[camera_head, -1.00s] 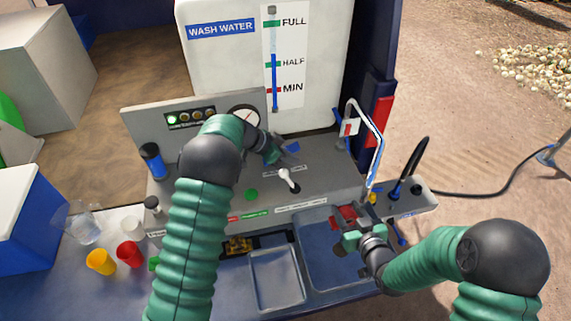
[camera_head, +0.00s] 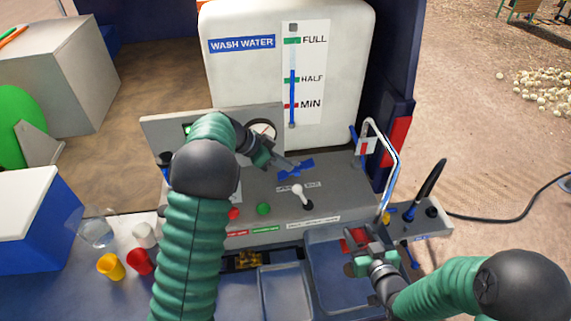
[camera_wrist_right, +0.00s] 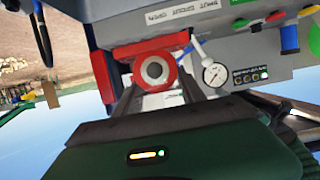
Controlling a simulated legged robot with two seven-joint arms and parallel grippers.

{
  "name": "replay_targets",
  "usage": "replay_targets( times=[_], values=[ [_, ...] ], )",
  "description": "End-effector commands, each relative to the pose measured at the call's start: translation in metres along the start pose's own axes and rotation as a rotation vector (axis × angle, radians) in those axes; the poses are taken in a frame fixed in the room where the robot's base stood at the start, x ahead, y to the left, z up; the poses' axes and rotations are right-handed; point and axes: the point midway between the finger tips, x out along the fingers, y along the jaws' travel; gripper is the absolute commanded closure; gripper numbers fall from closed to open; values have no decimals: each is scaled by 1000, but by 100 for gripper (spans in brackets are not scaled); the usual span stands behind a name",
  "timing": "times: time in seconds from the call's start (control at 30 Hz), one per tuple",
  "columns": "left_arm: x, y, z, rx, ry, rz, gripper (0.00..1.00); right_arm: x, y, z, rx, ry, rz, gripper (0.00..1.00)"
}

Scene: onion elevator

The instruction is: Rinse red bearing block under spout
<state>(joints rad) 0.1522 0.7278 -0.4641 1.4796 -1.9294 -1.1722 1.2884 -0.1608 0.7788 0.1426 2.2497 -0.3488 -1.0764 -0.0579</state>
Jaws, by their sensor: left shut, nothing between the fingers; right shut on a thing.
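The red bearing block (camera_head: 354,238) is between the fingers of my right gripper (camera_head: 364,244), over the sink basin (camera_head: 325,265). In the right wrist view the red block (camera_wrist_right: 118,62) shows a round bore with a grey ring, and my right gripper (camera_wrist_right: 160,95) is shut on it. The bent metal spout (camera_head: 391,160) comes down just right of and behind the block. I cannot see clear water falling on it. My left gripper (camera_head: 288,165) is shut and empty, beside a blue handle (camera_head: 297,169) on the grey panel. I cannot tell whether they touch.
A white-tipped lever (camera_head: 299,192) stands on the panel. Yellow (camera_head: 110,266), red (camera_head: 140,262) and white (camera_head: 144,235) cups and a clear cup (camera_head: 96,228) stand at left. A shallow tray (camera_head: 285,290) adjoins the basin.

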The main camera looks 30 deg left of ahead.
Motion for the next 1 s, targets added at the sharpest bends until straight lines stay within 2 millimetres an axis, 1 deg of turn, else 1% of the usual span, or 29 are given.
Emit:
replay_targets(
  times=[0.7, 1.0],
  values=[
    [8, -1, 7, 0, 0, 0, 100, -47, -41, 17, -2, 2, -1, 100],
    [8, -1, 7, 0, 0, 0, 100, -49, -42, 17, -2, 2, 1, 100]
  ],
)
